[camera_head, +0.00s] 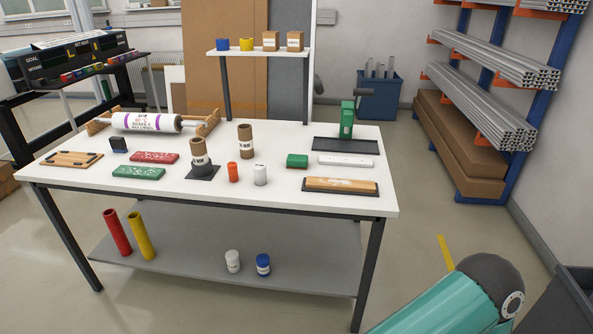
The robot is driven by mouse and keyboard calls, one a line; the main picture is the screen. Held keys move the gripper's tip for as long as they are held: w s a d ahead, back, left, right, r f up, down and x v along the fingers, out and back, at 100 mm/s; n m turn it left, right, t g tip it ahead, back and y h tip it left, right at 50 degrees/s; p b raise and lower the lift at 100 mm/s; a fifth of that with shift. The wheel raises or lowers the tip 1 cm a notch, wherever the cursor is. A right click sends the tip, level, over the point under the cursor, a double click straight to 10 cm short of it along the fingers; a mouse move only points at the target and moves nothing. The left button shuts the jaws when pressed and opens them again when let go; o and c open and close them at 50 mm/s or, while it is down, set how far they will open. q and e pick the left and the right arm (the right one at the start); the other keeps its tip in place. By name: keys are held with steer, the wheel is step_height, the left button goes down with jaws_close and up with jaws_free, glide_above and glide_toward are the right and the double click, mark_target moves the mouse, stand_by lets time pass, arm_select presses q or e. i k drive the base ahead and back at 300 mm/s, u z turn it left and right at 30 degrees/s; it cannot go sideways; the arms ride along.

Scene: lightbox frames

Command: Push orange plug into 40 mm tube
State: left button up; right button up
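The orange plug (233,173) is a small upright cylinder on the white table, near the middle of the front half. Just left of it a brown cardboard tube (199,153) stands upright in a black square base (203,173). A second brown tube (246,138) stands upright behind the plug, without a base. Both tubes have white labels that are too small to read, so I cannot tell which is the 40 mm one. A white plug (260,175) stands right of the orange one, apart from it. Neither of my grippers is in view.
The white table (225,203) also holds a green block (297,161), a wooden-topped block (340,185), red (154,157) and green (138,173) boards and a green press-like tool (347,120).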

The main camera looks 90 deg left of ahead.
mark_target(198, 147)
steer(key=z, duration=1.05)
steer(key=i, duration=0.1)
steer(key=u, duration=2.05)
steer(key=i, duration=0.25)
steer(key=u, duration=2.15)
steer(key=k, duration=0.6)
steer(key=u, duration=0.45)
steer(key=i, duration=1.65)
steer(key=z, duration=0.45)
